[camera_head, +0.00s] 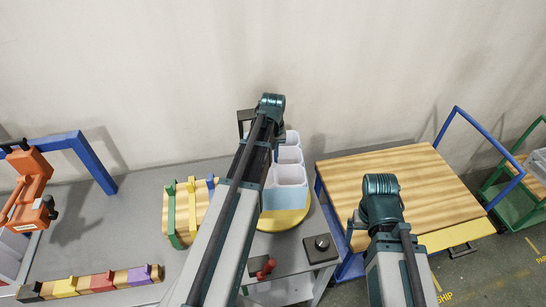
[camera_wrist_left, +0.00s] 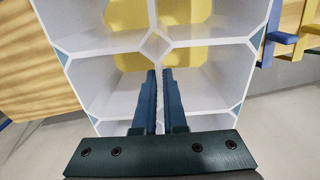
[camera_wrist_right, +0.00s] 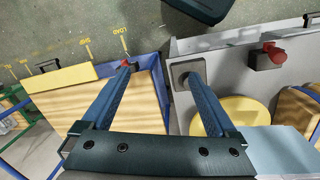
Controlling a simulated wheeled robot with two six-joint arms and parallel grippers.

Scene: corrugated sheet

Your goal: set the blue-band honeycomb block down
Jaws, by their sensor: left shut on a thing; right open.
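The honeycomb block (camera_head: 287,176) is white with open cells and a light blue band (camera_head: 284,198) on its near side. It is over the round yellow plate (camera_head: 283,222) on the grey bench; I cannot tell whether it touches it. My left gripper (camera_wrist_left: 160,72) is shut on a cell wall of the block (camera_wrist_left: 100,92); my arm partly hides this in the head view. Yellow shows through the cells. My right gripper (camera_wrist_right: 157,70) is open and empty, near the wooden cart. The yellow plate (camera_wrist_right: 245,115) also shows in the right wrist view.
A wooden-topped cart (camera_head: 400,185) with blue rails stands right of the bench. A wooden rack (camera_head: 187,210) stands left of the block. A coloured strip of blocks (camera_head: 92,283), an orange tool (camera_head: 30,190) and a red knob (camera_head: 265,268) are on the bench.

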